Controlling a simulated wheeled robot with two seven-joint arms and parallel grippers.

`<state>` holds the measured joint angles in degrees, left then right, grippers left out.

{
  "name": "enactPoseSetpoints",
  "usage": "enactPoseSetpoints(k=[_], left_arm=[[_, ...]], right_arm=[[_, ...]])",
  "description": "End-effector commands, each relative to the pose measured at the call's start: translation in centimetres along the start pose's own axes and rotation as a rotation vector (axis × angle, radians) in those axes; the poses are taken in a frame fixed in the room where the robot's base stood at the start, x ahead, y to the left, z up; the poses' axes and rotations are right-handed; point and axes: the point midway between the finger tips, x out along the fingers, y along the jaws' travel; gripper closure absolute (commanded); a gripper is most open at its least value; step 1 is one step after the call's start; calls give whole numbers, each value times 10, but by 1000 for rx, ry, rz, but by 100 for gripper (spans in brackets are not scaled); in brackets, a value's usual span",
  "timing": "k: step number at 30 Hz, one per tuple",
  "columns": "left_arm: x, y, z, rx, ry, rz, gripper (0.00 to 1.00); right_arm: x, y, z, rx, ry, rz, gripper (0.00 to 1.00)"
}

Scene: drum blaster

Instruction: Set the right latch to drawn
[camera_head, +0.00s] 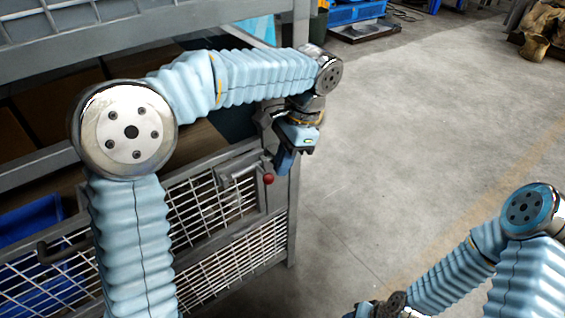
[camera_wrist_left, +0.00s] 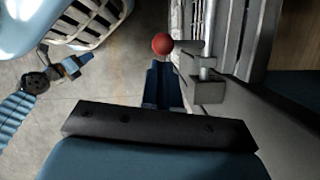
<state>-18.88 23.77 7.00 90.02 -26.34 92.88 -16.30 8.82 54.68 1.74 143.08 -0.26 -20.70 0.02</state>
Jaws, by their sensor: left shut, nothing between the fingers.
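The right latch (camera_head: 240,174) is a grey metal bolt on the top right of the mesh drop gate, ending in a red ball knob (camera_head: 268,178). In the left wrist view the latch (camera_wrist_left: 207,88) is right of centre, and its red knob (camera_wrist_left: 162,43) sticks out to the left. My left gripper (camera_head: 283,165) is shut and empty, close to the knob at the corner post. In the left wrist view its fingertips (camera_wrist_left: 160,66) point at the knob; I cannot tell whether they touch it. My right gripper (camera_wrist_left: 74,66) is small in the left wrist view, away from the gate.
The grey mesh gate (camera_head: 212,200) belongs to a metal crate rack with a corner post (camera_head: 293,210). A dark curved handle (camera_head: 62,250) is on the gate's left. A blue bin (camera_head: 30,221) stands inside.

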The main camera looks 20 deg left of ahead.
Motion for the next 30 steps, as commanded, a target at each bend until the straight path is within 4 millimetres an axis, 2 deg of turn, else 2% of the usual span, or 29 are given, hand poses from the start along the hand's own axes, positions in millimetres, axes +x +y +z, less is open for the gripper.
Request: enactPoseSetpoints(k=[11, 20, 30], left_arm=[[1, 0, 3, 0, 1, 0, 100], [13, 7, 39, -2, 1, 0, 100], [14, 8, 42, -2, -5, 2, 100]], right_arm=[[0, 0, 0, 0, 0, 0, 57], [9, 4, 0, 1, 1, 1, 57], [8, 4, 0, 1, 1, 1, 57]])
